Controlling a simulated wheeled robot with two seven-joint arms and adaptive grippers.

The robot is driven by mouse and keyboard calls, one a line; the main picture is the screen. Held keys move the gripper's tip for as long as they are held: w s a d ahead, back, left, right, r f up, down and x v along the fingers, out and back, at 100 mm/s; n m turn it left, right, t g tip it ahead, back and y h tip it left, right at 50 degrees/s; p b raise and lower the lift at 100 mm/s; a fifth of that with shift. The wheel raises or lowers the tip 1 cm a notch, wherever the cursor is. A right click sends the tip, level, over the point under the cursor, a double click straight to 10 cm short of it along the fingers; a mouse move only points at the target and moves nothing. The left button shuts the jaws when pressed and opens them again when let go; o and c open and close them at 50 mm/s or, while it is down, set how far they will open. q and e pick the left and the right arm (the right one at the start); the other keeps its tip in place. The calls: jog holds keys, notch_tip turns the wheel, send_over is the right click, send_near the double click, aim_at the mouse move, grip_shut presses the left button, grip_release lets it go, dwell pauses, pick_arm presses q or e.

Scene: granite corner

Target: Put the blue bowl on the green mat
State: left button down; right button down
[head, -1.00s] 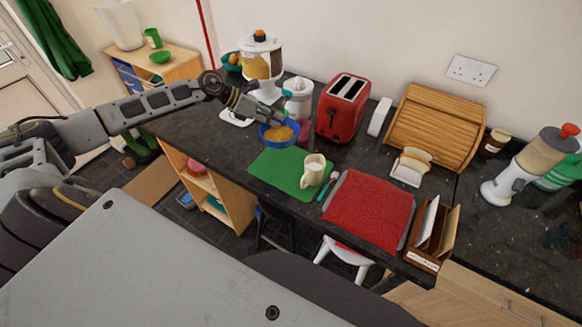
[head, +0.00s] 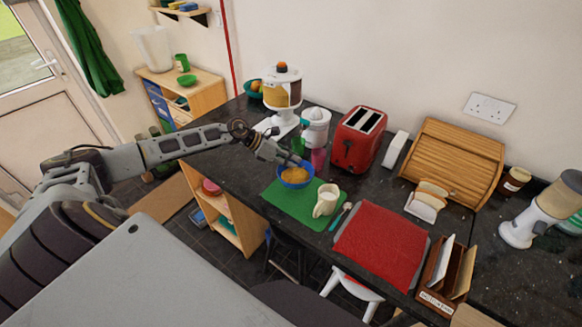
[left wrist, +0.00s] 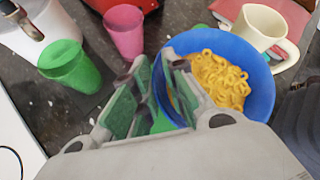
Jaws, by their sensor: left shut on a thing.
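The blue bowl (head: 296,182) holds yellow ring-shaped food. In the head view it overlaps the back part of the green mat (head: 292,208); whether it touches the mat or hangs just above cannot be told. My left gripper (head: 300,163) reaches in from the back left and is shut on the bowl's rim. In the left wrist view, the fingers of the gripper (left wrist: 157,66) straddle the near rim of the bowl (left wrist: 262,88), which looks about level. A cream mug (head: 326,200) stands on the mat's right part. My right gripper is not in view.
A pink cup (left wrist: 124,32) and a green cup (left wrist: 70,66) stand close beside the gripper. A white juicer (head: 315,128) and red toaster (head: 357,140) stand behind. A teal-handled spoon (head: 340,217) and red cloth (head: 380,245) lie right of the mug.

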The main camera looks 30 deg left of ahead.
aim_at(296, 177)
pick_arm(q)
jog(key=shift+f+p, duration=0.45)
jog(key=shift+f, duration=1.4)
jog(key=shift+f, duration=0.2)
jog(key=c, duration=1.4)
grip_release()
jog(key=shift+r, duration=0.2)
